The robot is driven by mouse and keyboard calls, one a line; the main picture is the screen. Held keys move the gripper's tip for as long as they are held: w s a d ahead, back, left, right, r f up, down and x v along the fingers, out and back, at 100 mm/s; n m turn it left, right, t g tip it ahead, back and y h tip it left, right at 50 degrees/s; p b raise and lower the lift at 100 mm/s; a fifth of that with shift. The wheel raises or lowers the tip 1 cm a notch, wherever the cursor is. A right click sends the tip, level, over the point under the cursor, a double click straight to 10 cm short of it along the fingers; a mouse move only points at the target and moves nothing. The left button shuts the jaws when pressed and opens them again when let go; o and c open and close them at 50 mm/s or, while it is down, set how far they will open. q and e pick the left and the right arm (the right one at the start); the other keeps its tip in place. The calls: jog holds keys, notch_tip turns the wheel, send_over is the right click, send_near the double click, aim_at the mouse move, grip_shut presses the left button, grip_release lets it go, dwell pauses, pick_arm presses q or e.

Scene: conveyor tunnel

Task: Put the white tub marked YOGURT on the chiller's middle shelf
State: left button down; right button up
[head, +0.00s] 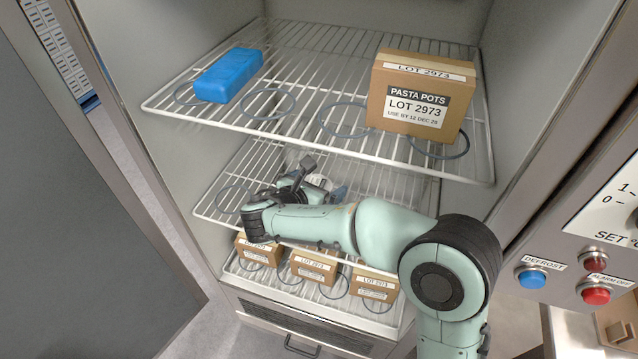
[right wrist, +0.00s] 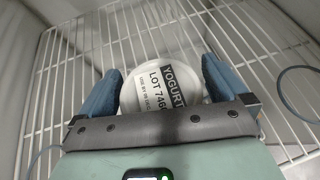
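The white tub marked YOGURT (right wrist: 160,62) sits between the two blue fingers of my right gripper (right wrist: 160,72) in the right wrist view. Both fingers appear to touch its sides, so the gripper looks shut on it. In the head view the right gripper (head: 312,183) reaches inside the chiller at the level of the middle wire shelf (head: 236,180). The tub (head: 319,182) is partly hidden there by my arm. I cannot tell whether the tub rests on the shelf or is just above it. My left gripper is not in view.
The upper shelf (head: 285,50) holds a blue block (head: 229,75) and a PASTA POTS carton (head: 420,98). Several LOT 2973 cartons (head: 314,266) stand on the lower shelf. Dark rings mark spots on the shelves. A control panel (head: 590,260) is at right, an open door (head: 70,200) at left.

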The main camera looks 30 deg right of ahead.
jog(key=shift+r, duration=0.15)
jog(key=shift+s+a+r, duration=0.1)
jog(key=shift+a+r, duration=0.1)
jog(key=shift+a, duration=0.1)
jog(key=p+v, duration=0.1)
jog(key=v, duration=1)
jog(key=shift+s+p, duration=0.15)
jog(key=shift+p, duration=0.15)
jog(key=shift+a, duration=0.15)
